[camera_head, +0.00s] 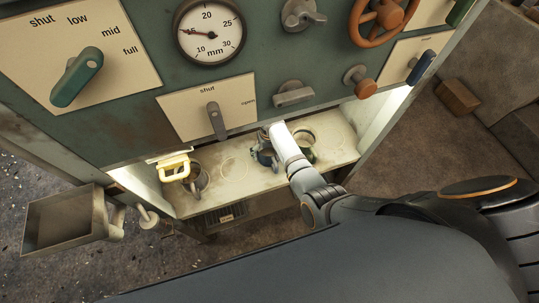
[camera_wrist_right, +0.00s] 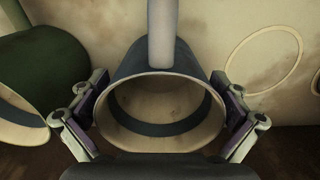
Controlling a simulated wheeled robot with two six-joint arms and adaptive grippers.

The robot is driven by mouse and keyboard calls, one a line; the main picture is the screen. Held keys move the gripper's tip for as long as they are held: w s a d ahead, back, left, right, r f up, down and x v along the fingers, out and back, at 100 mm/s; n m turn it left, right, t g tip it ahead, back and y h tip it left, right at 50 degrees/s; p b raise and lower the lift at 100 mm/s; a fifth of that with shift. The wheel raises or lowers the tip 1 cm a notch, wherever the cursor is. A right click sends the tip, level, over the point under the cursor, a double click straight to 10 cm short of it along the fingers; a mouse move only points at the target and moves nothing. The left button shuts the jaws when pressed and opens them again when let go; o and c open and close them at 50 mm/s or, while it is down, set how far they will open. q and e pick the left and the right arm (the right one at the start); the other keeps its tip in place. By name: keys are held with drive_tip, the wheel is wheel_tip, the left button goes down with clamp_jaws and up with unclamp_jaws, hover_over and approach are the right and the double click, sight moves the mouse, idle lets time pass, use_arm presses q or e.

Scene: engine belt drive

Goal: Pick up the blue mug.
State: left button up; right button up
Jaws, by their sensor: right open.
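The blue mug (camera_wrist_right: 150,68) fills the middle of the right wrist view, its cream-lined mouth facing the camera and a dark band inside. The fingers of my right gripper (camera_wrist_right: 162,112) are open, one on each side of the mug. I cannot tell whether they touch it. In the head view the blue mug (camera_head: 264,138) stands on the pale shelf, partly hidden by my right gripper (camera_head: 264,157) and wrist. My left gripper is not in view.
A green mug (camera_wrist_right: 45,72) stands close beside the blue one; it also shows in the head view (camera_head: 308,153). A grey-brown mug (camera_head: 201,177) stands at the shelf's left. The shelf (camera_head: 238,188) has a bare ring-marked area. A green control panel (camera_head: 130,125) overhangs it.

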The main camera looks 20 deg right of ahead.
drive_tip(key=shift+f, duration=0.25)
drive_tip(key=c, duration=1.1)
drive_tip(key=shift+r, duration=0.1)
drive_tip(key=shift+c, duration=0.2)
